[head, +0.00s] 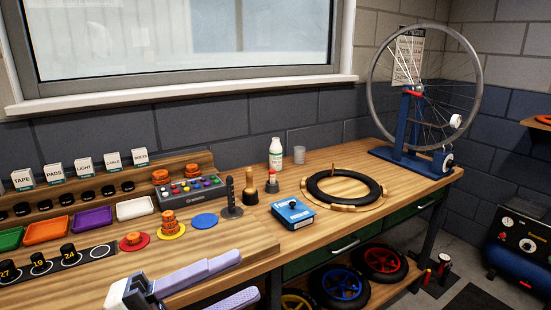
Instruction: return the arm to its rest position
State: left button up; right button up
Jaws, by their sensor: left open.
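My left gripper (248,275) shows at the bottom of the head view, left of centre. Its two pale lilac fingers are apart, with nothing between them, and point right over the front edge of the wooden bench (240,238). The rest of my left arm is mostly cut off by the lower edge of the picture. My right gripper is not in view.
Nearest the fingers are an orange-topped stack (170,225), a blue disc (204,221) and a dark upright post (231,200). A blue box (293,213) and a black tyre ring (344,187) lie farther right. A wheel stand (405,135) stands at the back right. Wheels (385,263) sit below the bench.

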pick_arm(q)
jog(key=w+a+f+n+t+y, duration=0.1)
jog(key=a+f+n+t+y, duration=0.5)
jog(key=f+n, duration=0.5)
jog(key=w+a+f+n+t+y, duration=0.2)
jog(key=a+f+n+t+y, duration=0.15)
jog(key=f+n+y, duration=0.65)
jog(key=s+f+n+g+y, duration=0.1)
jog(key=s+f+n+g, duration=0.2)
jog(key=s+f, duration=0.5)
jog(key=s+f+n+g, duration=0.4)
jog(key=s+f, duration=0.5)
jog(key=f, duration=0.4)
jog(key=shift+a+f+g+y, duration=0.2)
jog(key=shift+a+g+y, duration=0.2)
jog(key=shift+g, duration=0.25)
